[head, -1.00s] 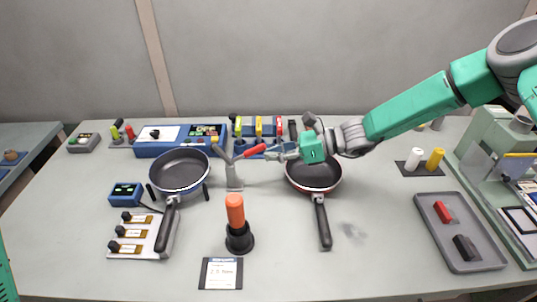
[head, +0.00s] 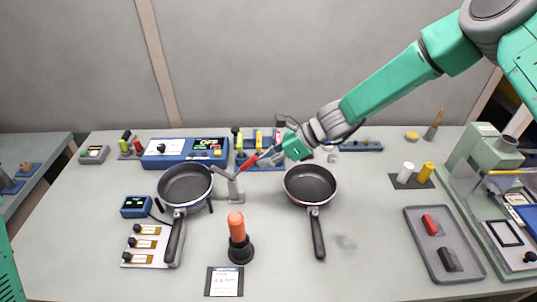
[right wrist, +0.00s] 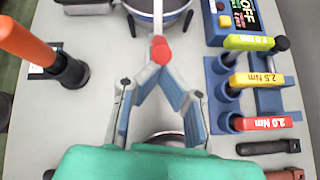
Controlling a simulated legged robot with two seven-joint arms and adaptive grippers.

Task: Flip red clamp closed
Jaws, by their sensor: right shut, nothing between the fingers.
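The clamp is a grey upright toggle clamp (head: 234,190) between two pans, with a red handle (head: 248,162) slanting up to the right. My right gripper (head: 271,157) is at the upper end of that handle, fingers closed together and holding nothing. In the right wrist view the red handle tip (right wrist: 160,52) shows end-on, right at the fingertips (right wrist: 159,68). I cannot tell whether they touch it. The left pan (head: 186,184) is beside the clamp. My left gripper is out of view; only a bit of green arm shows at the left edge.
A second pan (head: 310,184) lies just right of the clamp, below my right gripper. An orange-handled tool (head: 237,228) stands in front. A blue box with an OFF display (head: 185,152) and torque drivers (right wrist: 262,80) are behind.

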